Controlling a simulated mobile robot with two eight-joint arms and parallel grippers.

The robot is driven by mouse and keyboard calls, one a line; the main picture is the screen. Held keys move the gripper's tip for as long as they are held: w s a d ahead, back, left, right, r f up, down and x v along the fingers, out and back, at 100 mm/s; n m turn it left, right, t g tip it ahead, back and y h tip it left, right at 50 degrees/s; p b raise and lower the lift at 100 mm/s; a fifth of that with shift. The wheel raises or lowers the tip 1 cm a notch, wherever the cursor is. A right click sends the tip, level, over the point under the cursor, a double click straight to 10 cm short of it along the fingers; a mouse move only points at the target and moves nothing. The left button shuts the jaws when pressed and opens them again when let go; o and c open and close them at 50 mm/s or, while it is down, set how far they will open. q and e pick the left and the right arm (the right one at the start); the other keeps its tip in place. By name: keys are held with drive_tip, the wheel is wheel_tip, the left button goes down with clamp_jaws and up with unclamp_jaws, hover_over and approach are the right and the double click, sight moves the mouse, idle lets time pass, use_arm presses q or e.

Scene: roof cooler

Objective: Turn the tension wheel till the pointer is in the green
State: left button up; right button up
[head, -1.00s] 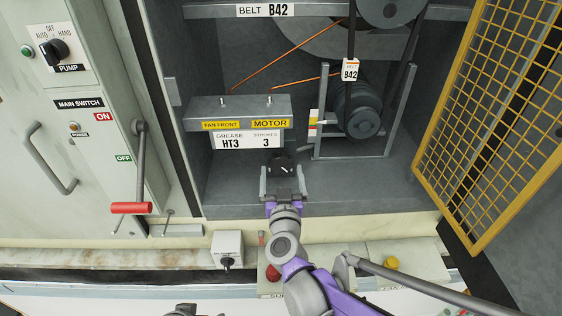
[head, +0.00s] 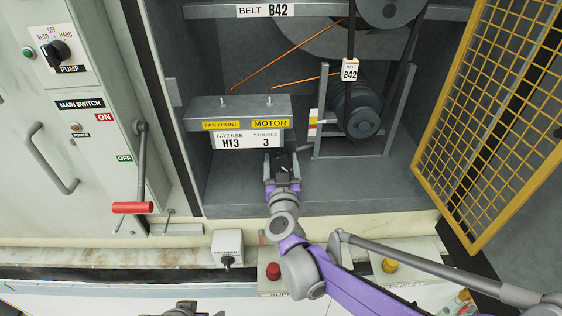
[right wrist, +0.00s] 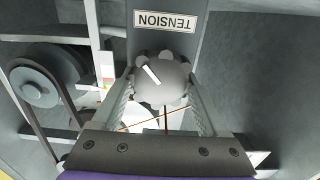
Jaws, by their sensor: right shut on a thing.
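The tension wheel (right wrist: 160,80) is a dark, lobed knob with a white mark, below the upside-down TENSION label (right wrist: 165,22) in the right wrist view. In the head view it shows as a small dark knob (head: 285,163) under the grease sign. My right gripper (head: 282,166) is shut on the wheel, with one finger on each side; both fingers also show in the right wrist view (right wrist: 161,100). A small coloured scale (head: 313,122) with red, yellow and white parts stands beside the motor. Its pointer and green part are too small to make out.
The belt (head: 350,35) and motor (head: 358,108) are right of the wheel. The grease sign (head: 247,140) hangs just above it. The yellow mesh door (head: 490,110) stands open at the right. A red-handled lever (head: 132,207) is at the left.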

drive_tip(key=shift+c, duration=1.4)
drive_tip(key=m+b, duration=0.1)
drive_tip(key=m, duration=0.3)
drive_tip(key=shift+d+f, duration=0.1)
drive_tip(key=m, duration=0.5)
drive_tip(key=shift+d+f, duration=0.1)
drive_tip(key=m, duration=0.5)
drive_tip(key=shift+d+f+m+b, duration=0.1)
drive_tip(key=shift+m+b, duration=0.2)
drive_tip(key=shift+m, duration=0.1)
drive_tip(key=m, duration=0.5)
drive_tip(key=shift+f+m, duration=0.15)
drive_tip(key=shift+m, duration=0.15)
